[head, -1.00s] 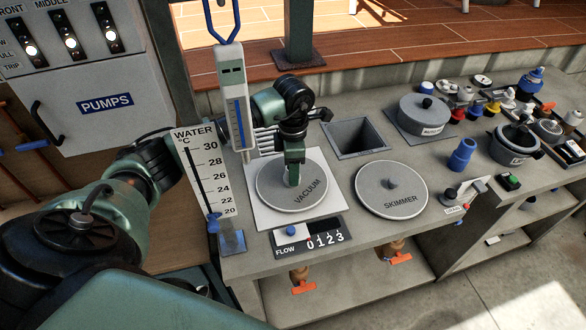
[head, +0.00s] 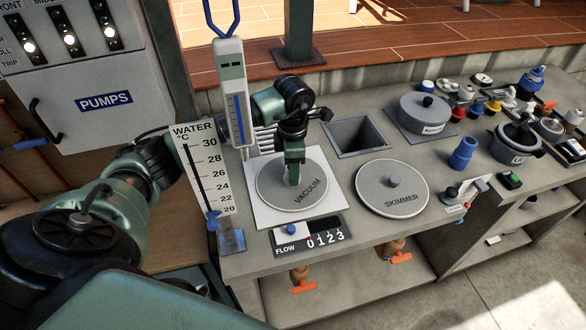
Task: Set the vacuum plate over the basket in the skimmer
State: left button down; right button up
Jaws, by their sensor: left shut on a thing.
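The vacuum plate (head: 312,198) is a round grey disc marked VACUUM, lying on a white square mat (head: 268,219) on the counter. My left gripper (head: 293,180) comes down over its middle and is shut on it, seemingly at a centre knob that the fingers hide. The skimmer lid (head: 408,197), a round grey disc marked SKIMMER with a centre knob, lies to the right of the plate. It covers whatever is below, and no basket shows. My right gripper is not in view.
A square opening (head: 358,135) lies behind the plates. A water temperature board (head: 202,165) and a tall gauge (head: 234,95) stand left. A blue cup (head: 462,153), pots and small parts crowd the right.

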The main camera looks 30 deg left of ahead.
pick_arm(q)
jog(key=c, duration=0.7)
grip_release()
jog(key=shift+o, duration=0.7)
jog(key=shift+f, duration=0.1)
jog(key=shift+r+p, duration=1.5)
jog(key=shift+r, duration=1.05)
